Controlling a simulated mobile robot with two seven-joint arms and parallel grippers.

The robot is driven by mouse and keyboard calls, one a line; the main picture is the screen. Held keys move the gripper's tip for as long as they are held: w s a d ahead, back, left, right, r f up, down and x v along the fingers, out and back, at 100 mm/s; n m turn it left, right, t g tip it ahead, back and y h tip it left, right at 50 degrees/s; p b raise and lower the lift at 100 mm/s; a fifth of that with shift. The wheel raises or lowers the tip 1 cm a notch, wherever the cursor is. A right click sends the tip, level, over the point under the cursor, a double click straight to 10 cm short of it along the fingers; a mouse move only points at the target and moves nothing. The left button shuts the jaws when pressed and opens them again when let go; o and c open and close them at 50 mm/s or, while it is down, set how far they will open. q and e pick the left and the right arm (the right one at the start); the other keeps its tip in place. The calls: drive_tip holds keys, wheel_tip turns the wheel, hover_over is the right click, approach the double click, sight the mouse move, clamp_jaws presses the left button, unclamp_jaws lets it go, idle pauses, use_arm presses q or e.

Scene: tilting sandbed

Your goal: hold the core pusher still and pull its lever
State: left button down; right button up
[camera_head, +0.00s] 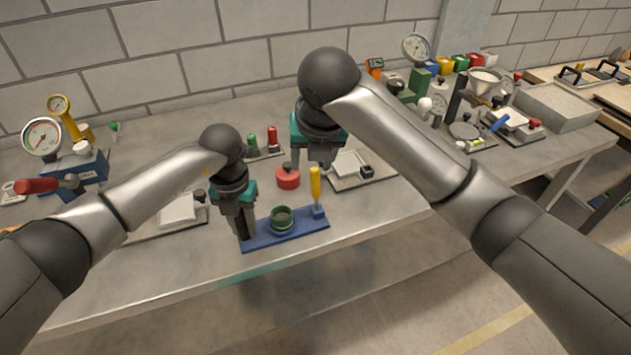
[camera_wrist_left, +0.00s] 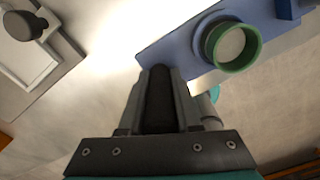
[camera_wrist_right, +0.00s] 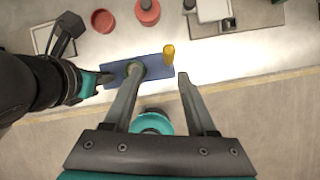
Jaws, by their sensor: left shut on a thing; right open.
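The core pusher is a blue base plate (camera_head: 303,229) near the table's front edge, carrying a green-rimmed cup (camera_head: 282,219) and an upright yellow lever (camera_head: 315,187) at its right end. My left gripper (camera_head: 245,235) is shut on a dark post (camera_wrist_left: 160,100) at the plate's left end; the cup (camera_wrist_left: 234,46) lies beyond it in the left wrist view. My right gripper (camera_head: 309,166) is open and empty, raised above and behind the lever. In the right wrist view, the lever (camera_wrist_right: 169,53) shows ahead, between the fingertip directions, with the blue plate (camera_wrist_right: 115,70) to its left.
A red round piece (camera_head: 288,178) stands behind the plate. A tray with a white sheet (camera_head: 350,166) lies behind right, another (camera_head: 178,212) left. A blue gauge device (camera_head: 75,175) with a red handle stands far left. The table's front edge runs close before the plate.

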sight(316, 178)
drive_tip(key=shift+n+h, duration=0.4)
drive_tip(key=shift+n, duration=0.1)
drive_tip(key=x, duration=0.7)
drive_tip(key=d+x, duration=0.1)
drive_tip(key=x, duration=0.3)
clamp_jaws()
idle(1.0)
